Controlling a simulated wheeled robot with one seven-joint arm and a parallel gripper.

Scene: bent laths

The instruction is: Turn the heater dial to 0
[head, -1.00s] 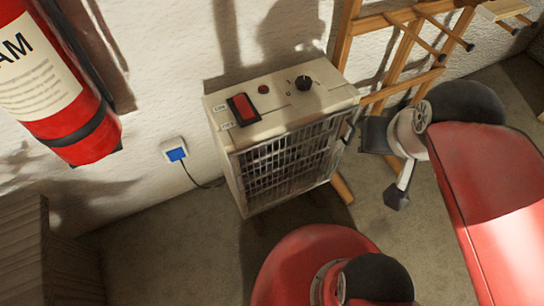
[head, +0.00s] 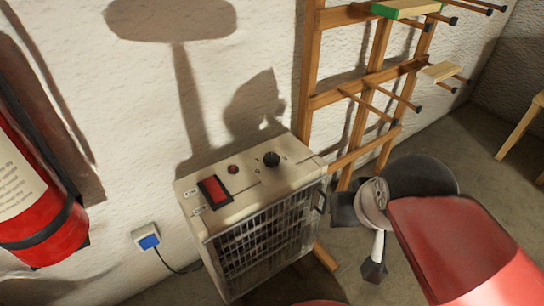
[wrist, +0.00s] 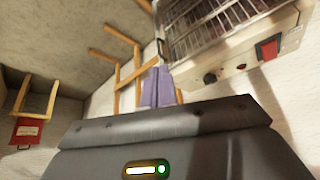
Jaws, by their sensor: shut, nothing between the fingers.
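The heater (head: 262,240) is a cream box with a front grille, standing on the floor against the white wall. Its black round dial (head: 272,159) is on the top panel, right of a small red lamp (head: 233,169) and a red rocker switch (head: 214,191). Small marks are printed around the dial; I cannot read where its pointer stands. In the wrist view the dial (wrist: 210,79) shows right of my gripper (wrist: 157,88), whose greyish-purple fingers are together and empty, apart from the dial. In the head view my wrist is right of the heater; the fingertips are not clear there.
A wooden rack with pegs (head: 370,75) stands against the wall behind and right of the heater. A red fire extinguisher (head: 45,225) hangs at the left. A wall socket with a blue plug (head: 148,240) and cable is left of the heater. Space above the dial looks clear.

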